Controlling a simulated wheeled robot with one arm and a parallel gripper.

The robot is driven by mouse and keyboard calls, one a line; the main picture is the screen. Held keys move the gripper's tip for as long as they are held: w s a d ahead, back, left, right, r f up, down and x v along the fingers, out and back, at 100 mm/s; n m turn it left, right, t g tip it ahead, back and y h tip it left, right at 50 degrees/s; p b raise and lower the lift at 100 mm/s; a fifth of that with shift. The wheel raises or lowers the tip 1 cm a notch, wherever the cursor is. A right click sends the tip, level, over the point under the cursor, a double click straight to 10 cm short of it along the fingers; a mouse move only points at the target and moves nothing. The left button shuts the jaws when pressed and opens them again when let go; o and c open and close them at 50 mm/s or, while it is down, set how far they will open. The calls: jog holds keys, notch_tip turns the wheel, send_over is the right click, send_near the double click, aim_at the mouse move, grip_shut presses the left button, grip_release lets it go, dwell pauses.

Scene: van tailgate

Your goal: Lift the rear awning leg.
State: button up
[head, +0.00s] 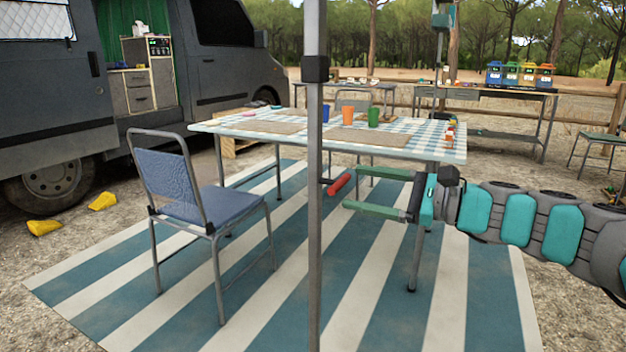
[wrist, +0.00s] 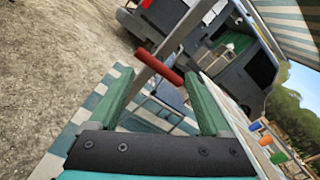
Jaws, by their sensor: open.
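A grey metal awning leg (head: 315,200) stands upright in the middle of the head view, with a dark collar near its top. In the wrist view the leg (wrist: 178,38) runs diagonally and the red handle (wrist: 161,64) lies ahead, across the gap between my gripper's fingers (wrist: 160,90). The fingers look apart from the handle. The foot of the leg is out of view.
A table with a checked cloth (head: 400,152) stands behind the leg and my gripper. A blue chair (head: 225,203) stands to the left on a striped mat (head: 110,275). A grey van (head: 60,105) is at the far left, with yellow wheel chocks (head: 44,228) beside it.

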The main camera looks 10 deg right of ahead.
aim_at(320, 180)
jog(key=x, duration=0.9)
jog(key=shift+a, duration=0.1)
jog(key=shift+c, duration=0.3)
grip_shut()
dwell(0.4)
